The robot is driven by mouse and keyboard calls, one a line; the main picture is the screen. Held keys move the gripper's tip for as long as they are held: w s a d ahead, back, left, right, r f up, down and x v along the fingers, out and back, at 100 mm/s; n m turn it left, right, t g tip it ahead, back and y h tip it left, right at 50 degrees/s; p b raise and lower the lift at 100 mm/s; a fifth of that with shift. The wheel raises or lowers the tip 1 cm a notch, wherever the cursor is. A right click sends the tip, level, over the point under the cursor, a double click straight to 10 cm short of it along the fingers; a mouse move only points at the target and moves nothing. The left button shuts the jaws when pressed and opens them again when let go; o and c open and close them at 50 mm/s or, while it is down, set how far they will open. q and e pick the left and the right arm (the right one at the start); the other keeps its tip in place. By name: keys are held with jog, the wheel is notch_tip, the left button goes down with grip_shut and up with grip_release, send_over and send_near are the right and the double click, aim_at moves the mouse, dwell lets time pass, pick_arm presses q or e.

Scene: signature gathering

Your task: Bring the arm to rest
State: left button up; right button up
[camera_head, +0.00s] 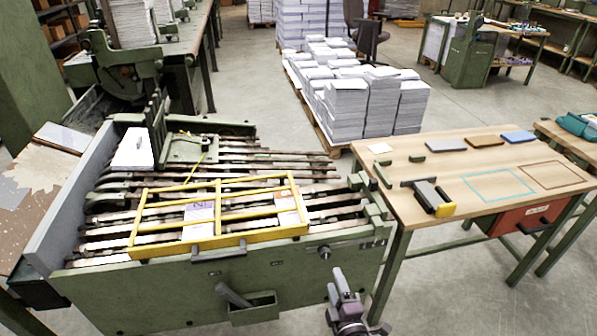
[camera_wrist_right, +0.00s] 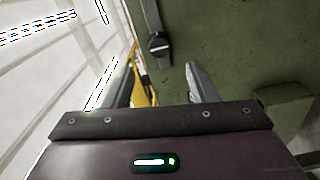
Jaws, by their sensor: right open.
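My right gripper (camera_head: 338,280) is low at the bottom of the head view, in front of the green machine (camera_head: 170,295) and apart from the table. In the right wrist view the gripper (camera_wrist_right: 162,78) has its two fingers spread, with nothing held between them. Behind the fingers are a green panel, a dark round knob (camera_wrist_right: 159,46) and a strip of yellow. My left gripper does not show in the head view.
A yellow guard frame (camera_head: 215,245) lies over the machine's rails. Paper stacks (camera_head: 365,100) stand on a pallet behind. Open floor (camera_head: 450,290) lies under the table.

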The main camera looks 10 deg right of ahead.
jog(key=s+d+f+m+g+h+p, duration=0.1)
jog(key=s+d+f+m+g, duration=0.2)
jog(key=f, duration=0.4)
jog(key=s+d+f+m+g, duration=0.1)
jog(key=s+f+g, duration=0.1)
jog(key=s+f, duration=0.45)
jog(key=s+d+f+m+g+h+p, duration=0.1)
jog(key=s+d+f+m+g, duration=0.2)
jog(key=f, duration=0.5)
jog(key=s+a+f+m+g+p, duration=0.1)
jog(key=s+f+m+g, duration=0.2)
jog(key=s, duration=1.1)
jog(key=s+f+m+g+y, duration=0.1)
jog(key=s+f+m+g, duration=0.3)
jog(key=s+f, duration=0.6)
jog(key=s+g, duration=0.2)
jog(key=s, duration=0.2)
jog(key=shift+a+p, duration=0.35)
